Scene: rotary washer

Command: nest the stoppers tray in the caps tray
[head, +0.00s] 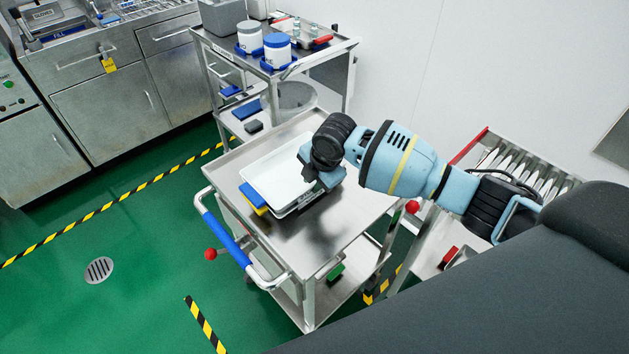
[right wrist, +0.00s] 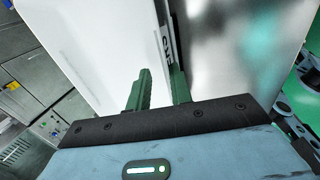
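A white, shallow tray (head: 269,174) lies on the top of the steel cart. My right gripper (head: 312,183) is at its right side and hides that part of it. In the right wrist view, the two green fingers (right wrist: 160,90) stand apart on either side of the white tray's wall (right wrist: 158,45), one inside and one outside. Dark lettering on the outer wall is only partly readable. A dark edge shows under the tray's near corner, and I cannot tell whether it is a second tray. I cannot tell which tray is which. My left gripper is not in view.
A blue and yellow item (head: 254,198) sits at the tray's left edge. The near part of the cart top (head: 300,246) is bare. Behind stands a second cart (head: 330,50) with white, blue-based jars (head: 277,49). A roller rack (head: 520,165) is at the right.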

